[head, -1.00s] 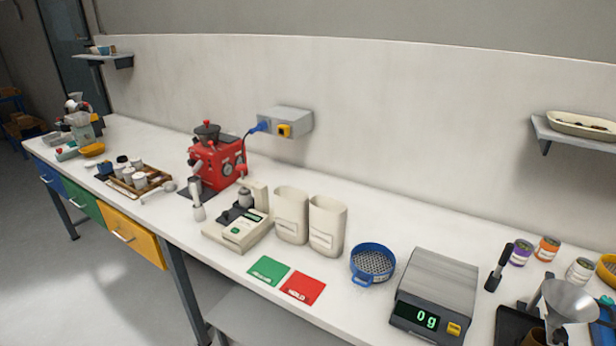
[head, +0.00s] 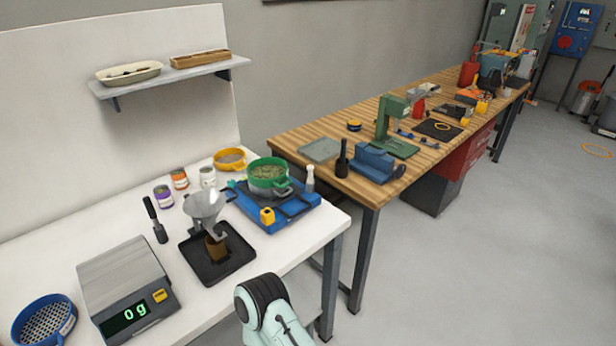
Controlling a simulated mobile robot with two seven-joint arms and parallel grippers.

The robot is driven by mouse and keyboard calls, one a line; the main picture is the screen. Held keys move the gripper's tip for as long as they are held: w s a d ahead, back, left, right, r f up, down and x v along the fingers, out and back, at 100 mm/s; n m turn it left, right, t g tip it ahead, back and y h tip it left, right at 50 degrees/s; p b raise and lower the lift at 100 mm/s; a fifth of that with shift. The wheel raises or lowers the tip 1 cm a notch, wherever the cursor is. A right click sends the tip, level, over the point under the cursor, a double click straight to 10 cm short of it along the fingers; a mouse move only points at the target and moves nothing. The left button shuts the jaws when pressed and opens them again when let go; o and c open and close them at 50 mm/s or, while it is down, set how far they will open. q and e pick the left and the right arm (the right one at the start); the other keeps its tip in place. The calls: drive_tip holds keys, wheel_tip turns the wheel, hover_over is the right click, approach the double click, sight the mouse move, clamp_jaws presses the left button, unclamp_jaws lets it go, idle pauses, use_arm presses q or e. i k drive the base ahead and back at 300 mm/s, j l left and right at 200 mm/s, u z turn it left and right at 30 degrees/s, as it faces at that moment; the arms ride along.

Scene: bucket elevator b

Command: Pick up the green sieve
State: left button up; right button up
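The green sieve (head: 268,182) sits on a blue device (head: 300,213) with a yellow knob, near the right end of the white bench. It looks round, with a handle at its front and greenish material inside. Part of my own arm shows at the bottom centre, in front of the bench edge and well short of the sieve. Neither gripper's fingers are in view.
A yellow sieve (head: 229,159) stands just behind. A metal funnel (head: 205,205) stands over a black tray (head: 190,246) to the left. A scale (head: 124,285), a blue sieve (head: 44,322) and small jars share the bench. A wooden workbench (head: 290,142) stands to the right.

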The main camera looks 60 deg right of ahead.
sight(268, 172)
drive_tip(key=z, duration=1.85)
